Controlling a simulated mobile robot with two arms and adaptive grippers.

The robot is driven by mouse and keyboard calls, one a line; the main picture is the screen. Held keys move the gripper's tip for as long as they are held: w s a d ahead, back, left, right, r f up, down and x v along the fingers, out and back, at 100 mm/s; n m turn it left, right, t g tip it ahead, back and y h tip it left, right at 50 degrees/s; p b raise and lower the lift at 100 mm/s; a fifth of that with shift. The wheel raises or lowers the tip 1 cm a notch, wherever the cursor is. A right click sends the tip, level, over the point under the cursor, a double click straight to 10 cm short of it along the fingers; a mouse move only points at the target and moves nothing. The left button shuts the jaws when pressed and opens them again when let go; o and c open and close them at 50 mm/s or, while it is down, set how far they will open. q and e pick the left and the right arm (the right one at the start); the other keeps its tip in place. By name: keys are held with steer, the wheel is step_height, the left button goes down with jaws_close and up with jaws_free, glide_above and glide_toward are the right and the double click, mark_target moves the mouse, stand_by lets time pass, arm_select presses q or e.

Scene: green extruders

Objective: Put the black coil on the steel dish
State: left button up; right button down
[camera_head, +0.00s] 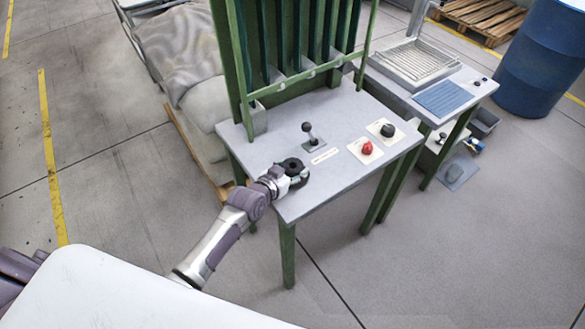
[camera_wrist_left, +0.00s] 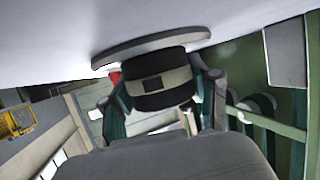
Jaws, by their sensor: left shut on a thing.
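The black coil (camera_head: 290,163) is at the near left part of the grey table top, seen from above as a dark ring. In the left wrist view the coil (camera_wrist_left: 160,82) has a pale band with a dark label. My left gripper (camera_head: 295,174) is shut on it, with one finger on each side in the wrist view. A flat grey disc, which looks like the steel dish (camera_wrist_left: 150,46), lies between the coil and the table surface in that upside-down view. I cannot tell whether coil and dish touch. In the head view the dish is mostly hidden.
A lever (camera_head: 310,133), a red knob (camera_head: 367,148) and a black knob (camera_head: 387,130) stand on the table (camera_head: 335,178). Green uprights rise at its back. A second table (camera_head: 466,78) with a wire tray (camera_head: 415,62) is at right. The table's front right is clear.

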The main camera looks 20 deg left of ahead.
arm_select(q)
steer(key=o, duration=1.2)
steer(key=shift+o, duration=0.2)
steer(key=v, duration=1.2)
steer(key=shift+r, duration=0.15)
